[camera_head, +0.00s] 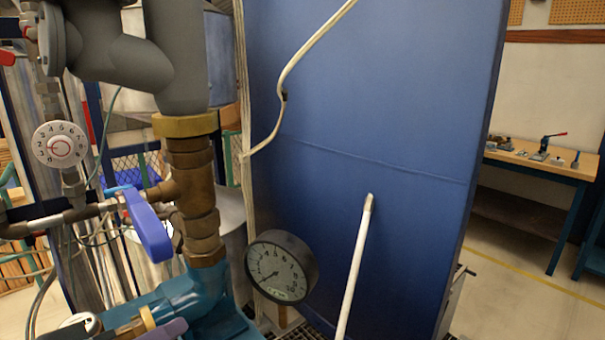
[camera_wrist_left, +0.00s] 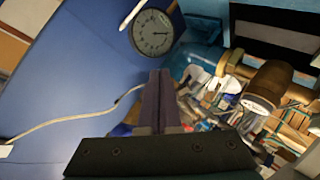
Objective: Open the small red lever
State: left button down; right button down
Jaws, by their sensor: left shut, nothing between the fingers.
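A small red lever (camera_head: 28,31) shows at the top left edge of the head view, by a pipe valve and partly cut off by the frame. My left gripper (camera_head: 168,329) appears only as a mauve tip at the bottom left edge of the head view, well below the red lever. In the left wrist view its two fingers (camera_wrist_left: 158,88) are pressed together with nothing between them. The red lever cannot be made out in the left wrist view. My right gripper is in neither view.
A blue lever (camera_head: 149,226) hangs beside a brass pipe (camera_head: 188,180). A round gauge (camera_head: 279,268) stands right of the teal pipe body (camera_head: 205,293); a white dial (camera_head: 59,145) is left. A large blue panel (camera_head: 370,120) with a white cable fills the middle.

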pick_arm(q)
jog(key=s+a+f+m+g+y, duration=0.15)
jog(key=s+m+g, duration=0.25)
jog(key=s, duration=0.6)
jog(key=s+a+m+g+y, duration=0.2)
jog(key=s+m+g, duration=0.3)
jog(key=s, duration=0.6)
notch_tip(320, 180, up, 32)
jog(key=p, duration=3.1)
jog(key=shift+w+f+n+t+h+p, duration=0.25)
jog(key=shift+w+n+t+h+p, duration=0.1)
jog(key=shift+w, duration=0.1)
